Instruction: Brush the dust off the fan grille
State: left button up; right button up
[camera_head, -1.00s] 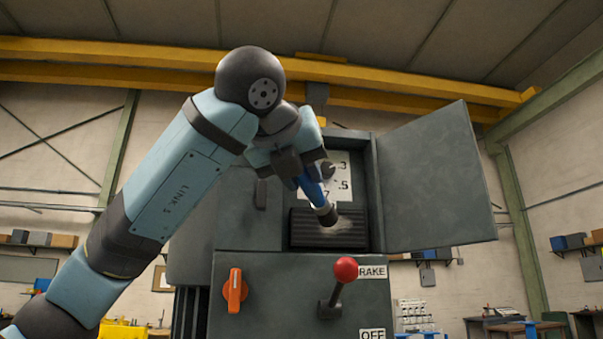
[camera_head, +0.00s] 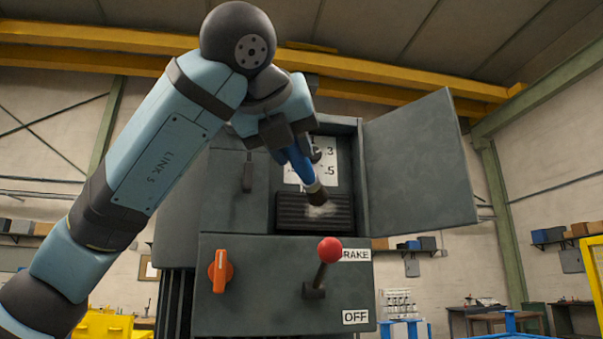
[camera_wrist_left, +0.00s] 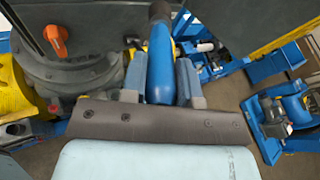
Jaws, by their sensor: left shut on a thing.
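The fan grille (camera_head: 287,212) is a dark slatted panel in the open recess of the grey machine, in the head view. A pale dust patch (camera_head: 322,210) lies on its middle. My left gripper (camera_head: 290,150) is shut on the blue handle of a brush (camera_head: 304,168). The brush slants down to the right, its dark bristle end over the grille's upper middle at the dust; I cannot tell whether it touches. My right gripper is not in view.
An open grey door (camera_head: 418,165) stands right of the recess. Below are an orange switch (camera_head: 220,270) and a red-knobbed lever (camera_head: 328,250) sticking out. A white number plate (camera_head: 326,152) is behind the brush.

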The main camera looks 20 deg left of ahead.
pick_arm(q)
jog(key=shift+f, duration=0.1)
jog(key=w+a, duration=0.4)
jog(key=w, duration=0.2)
jog(key=shift+w+a+p, duration=0.25)
jog(key=shift+p, duration=0.2)
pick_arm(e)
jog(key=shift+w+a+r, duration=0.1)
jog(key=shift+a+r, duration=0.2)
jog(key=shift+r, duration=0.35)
pick_arm(q)
jog(key=shift+w+a, duration=0.3)
jog(key=shift+w, duration=0.2)
jog(key=shift+d, duration=0.1)
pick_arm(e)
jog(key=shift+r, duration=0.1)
